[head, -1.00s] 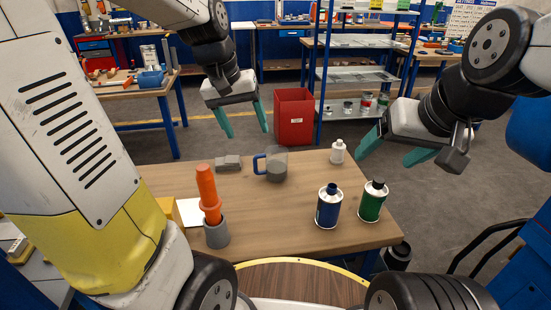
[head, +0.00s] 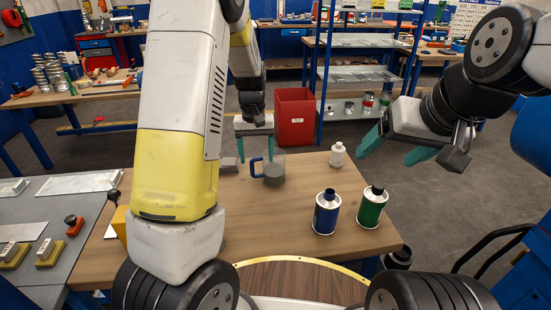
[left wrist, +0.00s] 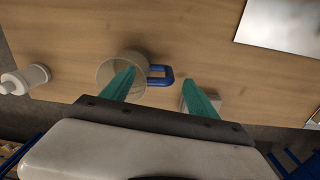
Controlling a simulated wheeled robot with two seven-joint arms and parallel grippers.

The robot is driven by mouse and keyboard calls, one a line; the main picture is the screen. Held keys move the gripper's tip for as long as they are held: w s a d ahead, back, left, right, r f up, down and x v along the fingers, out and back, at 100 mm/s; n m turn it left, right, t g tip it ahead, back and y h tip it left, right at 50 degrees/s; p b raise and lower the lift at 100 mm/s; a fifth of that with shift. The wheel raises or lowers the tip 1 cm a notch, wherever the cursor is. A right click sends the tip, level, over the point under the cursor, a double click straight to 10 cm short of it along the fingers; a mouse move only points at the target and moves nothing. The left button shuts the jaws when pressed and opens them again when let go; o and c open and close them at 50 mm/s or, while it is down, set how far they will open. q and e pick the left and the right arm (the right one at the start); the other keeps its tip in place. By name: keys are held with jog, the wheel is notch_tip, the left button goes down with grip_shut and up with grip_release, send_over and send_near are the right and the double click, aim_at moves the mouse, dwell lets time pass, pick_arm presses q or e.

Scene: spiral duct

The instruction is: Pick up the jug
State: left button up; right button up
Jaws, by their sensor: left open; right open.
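The jug (head: 274,175) stands upright on the wooden table, a see-through grey vessel with a blue handle on its left side. My left gripper (head: 256,152) is open, with its teal fingers pointing down at the jug's handle side. In the left wrist view the jug (left wrist: 108,72) lies under one finger, and its blue handle (left wrist: 160,76) shows between the two open fingers (left wrist: 160,88). Touching cannot be made out.
A white bottle (head: 337,155), a blue can (head: 326,212) and a green can (head: 371,208) stand right of the jug. A small grey block (head: 228,165) lies left of it. A red bin (head: 295,118) is beyond the table. Bare wood (head: 265,225) lies in front of the jug.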

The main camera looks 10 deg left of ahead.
aim_at(258, 175)
pick_arm(q)
notch_tip(258, 175, down, 6)
jog(key=shift+f, duration=0.25)
grip_shut()
dwell(0.4)
